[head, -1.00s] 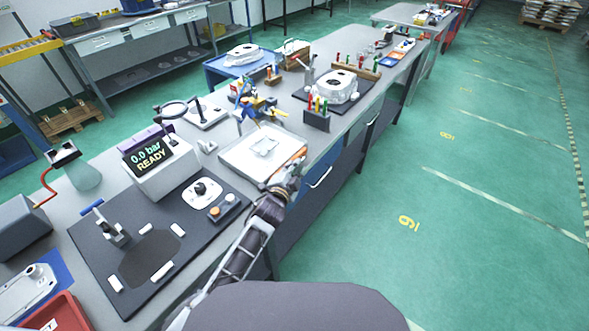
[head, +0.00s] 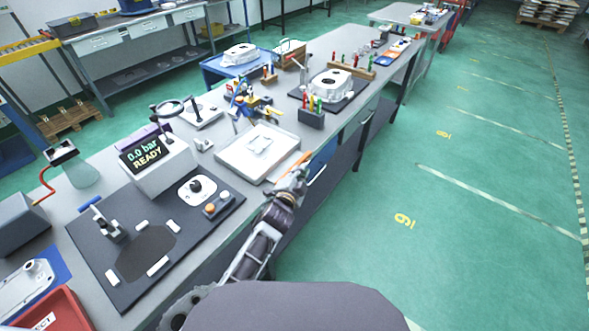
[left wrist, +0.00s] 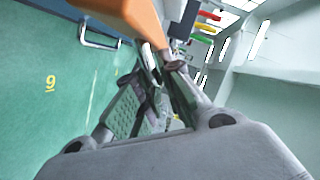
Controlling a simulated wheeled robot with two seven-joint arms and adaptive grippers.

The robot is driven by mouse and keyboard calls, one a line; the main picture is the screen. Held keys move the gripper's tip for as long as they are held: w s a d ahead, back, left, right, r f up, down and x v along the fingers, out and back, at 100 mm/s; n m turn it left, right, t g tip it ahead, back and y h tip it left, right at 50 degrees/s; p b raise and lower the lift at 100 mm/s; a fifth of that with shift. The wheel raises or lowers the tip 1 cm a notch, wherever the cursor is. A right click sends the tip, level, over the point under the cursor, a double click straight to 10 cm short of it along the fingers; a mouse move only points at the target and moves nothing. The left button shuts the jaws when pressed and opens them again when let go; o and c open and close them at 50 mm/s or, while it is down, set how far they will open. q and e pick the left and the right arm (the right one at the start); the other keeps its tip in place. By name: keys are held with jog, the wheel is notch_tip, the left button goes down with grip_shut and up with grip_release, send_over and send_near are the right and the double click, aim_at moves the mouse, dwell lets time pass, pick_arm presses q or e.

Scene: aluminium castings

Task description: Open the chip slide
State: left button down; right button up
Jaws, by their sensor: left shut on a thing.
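A shallow white tray (head: 228,163) with a small pale part in it sits at the bench's front edge in the head view. An orange strip (head: 296,164), which I take for the chip slide, lies along its right side, partly hidden by my gripper. It shows large as an orange bar (left wrist: 118,14) at the top of the left wrist view. My left gripper (head: 294,182) is at the strip and shut on it; the fingers also show close together in the left wrist view (left wrist: 158,58). The right gripper is not in view.
A dark mat with a fixture (head: 205,228) and a READY display box (head: 158,165) stand to the left. A tool block (head: 311,118) stands behind the tray.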

pick_arm(q)
jog(key=shift+s+d+f, duration=0.1)
jog(key=shift+s+d, duration=0.4)
jog(key=shift+d, duration=0.15)
jog(key=c, duration=1.8)
grip_release()
jog(key=shift+c, duration=0.2)
jog(key=v, duration=1.2)
jog(key=shift+s+d, duration=0.1)
